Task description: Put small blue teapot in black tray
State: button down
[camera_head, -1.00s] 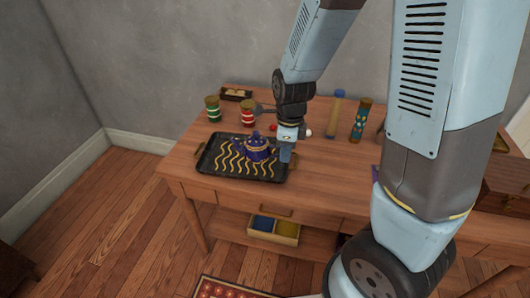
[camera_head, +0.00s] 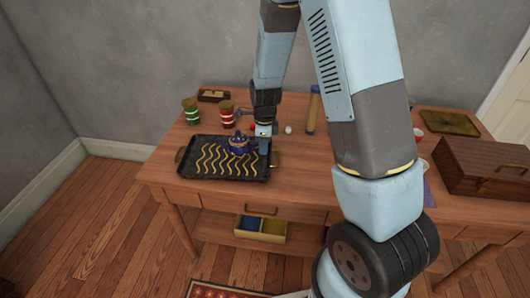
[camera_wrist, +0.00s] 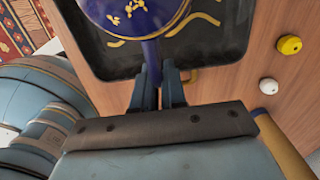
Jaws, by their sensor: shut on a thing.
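The small blue teapot (camera_head: 238,145) has gold marks and is over the back right part of the black tray (camera_head: 190,170), which has wavy yellow lines. In the wrist view the teapot (camera_wrist: 135,14) fills the top, in front of the tray (camera_wrist: 215,48). My gripper (camera_head: 262,146) is at the tray's right side, beside the teapot. In the wrist view my gripper (camera_wrist: 160,75) has its fingers shut on a narrow blue part of the teapot. I cannot tell whether the teapot's base touches the tray.
A green striped jar (camera_head: 191,112) and a red striped jar (camera_head: 226,114) stand behind the tray. A white knob-like thing (camera_head: 288,130) and a tan cylinder (camera_head: 313,110) are to the right. A wooden chest (camera_head: 485,168) stands at the table's right end.

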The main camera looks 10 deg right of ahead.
jog(key=shift+w+f, duration=0.3)
jog(key=shift+f, duration=1.55)
jog(key=c, duration=1.2)
grip_release()
